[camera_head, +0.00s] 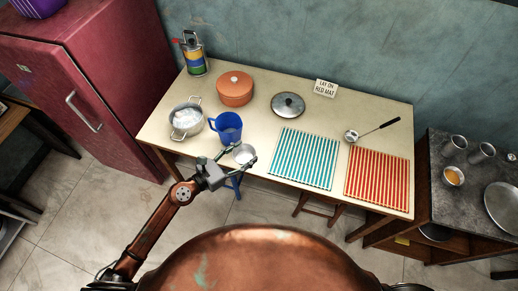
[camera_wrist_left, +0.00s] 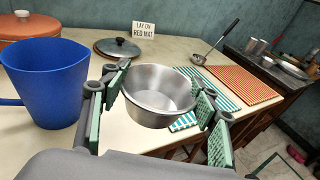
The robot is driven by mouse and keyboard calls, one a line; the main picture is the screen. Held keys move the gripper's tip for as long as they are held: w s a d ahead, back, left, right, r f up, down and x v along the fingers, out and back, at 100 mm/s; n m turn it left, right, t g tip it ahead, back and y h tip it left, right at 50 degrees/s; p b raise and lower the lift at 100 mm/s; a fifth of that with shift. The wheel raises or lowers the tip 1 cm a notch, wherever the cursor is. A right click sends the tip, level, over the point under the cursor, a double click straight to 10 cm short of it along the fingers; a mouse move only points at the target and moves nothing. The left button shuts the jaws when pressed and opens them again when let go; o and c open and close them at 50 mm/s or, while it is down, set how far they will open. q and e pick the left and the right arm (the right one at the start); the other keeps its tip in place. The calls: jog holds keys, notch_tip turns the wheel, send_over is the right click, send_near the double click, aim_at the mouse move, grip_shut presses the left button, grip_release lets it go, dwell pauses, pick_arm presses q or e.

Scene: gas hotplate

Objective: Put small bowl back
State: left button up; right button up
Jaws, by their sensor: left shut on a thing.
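The small bowl (camera_head: 243,154) is a plain silver metal bowl. My left gripper (camera_head: 237,154) is shut on it, near the table's front edge beside the blue mug. In the left wrist view the bowl (camera_wrist_left: 158,95) sits upright between the green-padded fingers of the left gripper (camera_wrist_left: 160,108). I cannot tell whether its base touches the table. The cream table (camera_head: 262,101) carries a teal-striped mat (camera_head: 303,158) and a red-striped mat (camera_head: 377,178) to the right of the bowl. My right gripper is not in view.
The blue mug (camera_head: 228,128) stands close to the left gripper. The red mat is bare.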

aim_at(248, 149)
pick_arm(q)
jog(key=w, duration=0.1)
jog(key=w+d+f, duration=0.2)
jog(key=shift+w+f+b, duration=0.1)
jog(key=shift+w+b, duration=0.3)
jog(key=w+d+f+b, duration=0.1)
jog(key=w+f, duration=0.1)
jog(key=f, duration=0.1)
jog(key=w+d+f+b, duration=0.1)
jog(key=f, duration=0.1)
jog(key=shift+w+d+b, duration=0.25)
jog(key=shift+d+b, duration=0.05)
jog(key=shift+w+d+f, duration=0.1)
jog(key=shift+w+f, duration=0.05)
jog(key=shift+w+d+f, duration=0.15)
jog(key=shift+f, duration=0.1)
notch_tip(248, 149, down, 3)
jog(key=shift+w+d+r+b, duration=0.1)
jog(key=shift+w+d+b, duration=0.05)
jog(key=shift+b, duration=0.8)
jog(key=shift+f, duration=0.4)
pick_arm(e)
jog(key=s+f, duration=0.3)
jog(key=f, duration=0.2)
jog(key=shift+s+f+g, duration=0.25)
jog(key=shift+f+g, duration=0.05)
